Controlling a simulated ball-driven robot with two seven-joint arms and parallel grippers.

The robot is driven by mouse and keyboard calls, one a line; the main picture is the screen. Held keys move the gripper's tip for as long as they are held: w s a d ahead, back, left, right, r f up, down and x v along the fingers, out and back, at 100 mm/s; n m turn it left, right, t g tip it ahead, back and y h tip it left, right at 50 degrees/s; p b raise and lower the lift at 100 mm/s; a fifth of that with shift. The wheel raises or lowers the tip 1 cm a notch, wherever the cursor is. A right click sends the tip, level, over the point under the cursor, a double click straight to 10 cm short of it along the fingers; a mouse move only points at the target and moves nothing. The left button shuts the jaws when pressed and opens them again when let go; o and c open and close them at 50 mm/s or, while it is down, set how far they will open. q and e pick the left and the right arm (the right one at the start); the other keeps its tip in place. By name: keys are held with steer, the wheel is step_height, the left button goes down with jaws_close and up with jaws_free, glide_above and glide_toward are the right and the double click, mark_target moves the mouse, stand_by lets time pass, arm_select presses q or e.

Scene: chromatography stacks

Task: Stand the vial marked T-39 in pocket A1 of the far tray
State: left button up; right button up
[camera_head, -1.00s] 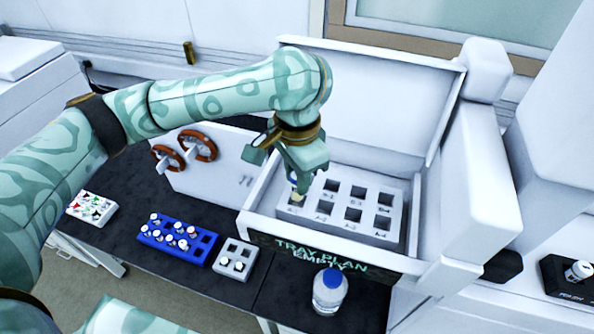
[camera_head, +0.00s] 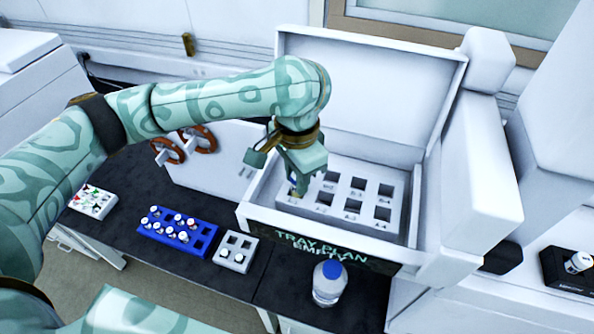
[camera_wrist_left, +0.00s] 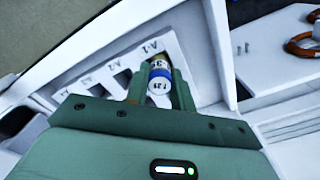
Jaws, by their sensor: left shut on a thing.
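The tray (camera_head: 398,212) is white with two rows of square pockets and stands inside the open white box. Pocket A-1 is at its front left, and its label shows in the wrist view (camera_wrist_left: 150,46). My left gripper (camera_head: 296,184) points down over that corner. It is shut on a vial (camera_wrist_left: 160,74) with a white label and a blue band. The label's print is partly legible and seems to end in 39. The vial appears upright, at or in the A-1 pocket; its lower end is hidden. My right gripper is not in view.
The box's front wall bears a sign (camera_head: 320,250) reading TRAY PLAN EMPTY. A blue rack (camera_head: 160,238) with several vials, a small grey rack (camera_head: 236,250) and a blue-capped bottle (camera_head: 329,284) stand in front. The box lid (camera_head: 375,85) stands open behind.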

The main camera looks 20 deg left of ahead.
arm_select(q)
steer(key=shift+f, duration=0.2)
steer(key=shift+f+p, duration=0.45)
steer(key=o, duration=1.5)
steer(key=shift+c, duration=0.2)
steer(key=shift+r, duration=0.1)
step_height(320, 180, up, 5)
steer(key=p, duration=0.7)
steer(key=shift+p, duration=0.4)
steer(key=shift+r, duration=0.9)
